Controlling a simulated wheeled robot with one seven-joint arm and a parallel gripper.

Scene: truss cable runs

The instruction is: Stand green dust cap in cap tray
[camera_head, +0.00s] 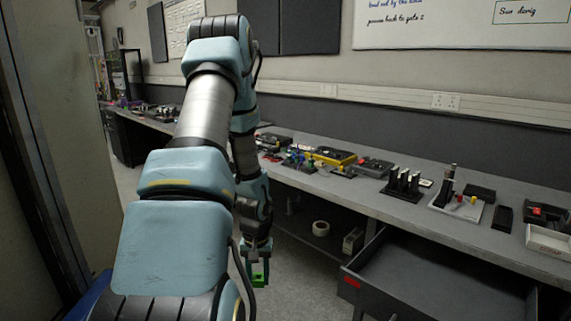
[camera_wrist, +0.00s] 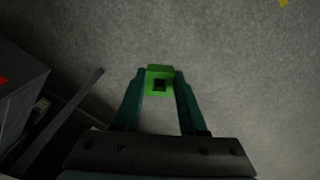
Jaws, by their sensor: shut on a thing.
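The green dust cap (camera_wrist: 159,73) is between the two fingertips of my gripper (camera_wrist: 160,84) in the wrist view. A dark square opening shows in the cap's face. In the head view my gripper (camera_head: 259,268) hangs low in front of the bench, over the floor, with the green cap (camera_head: 258,280) at its tip. My gripper is shut on the cap and holds it clear of any surface. I cannot tell for sure which thing on the bench is the cap tray; a white tray (camera_head: 440,212) with small red and yellow pieces stands on the right.
An open dark drawer (camera_head: 420,280) juts out from under the bench (camera_head: 330,188) at lower right. Several dark holders and devices line the bench top. A white roll (camera_head: 320,228) sits on the lower shelf. The floor below my gripper is clear.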

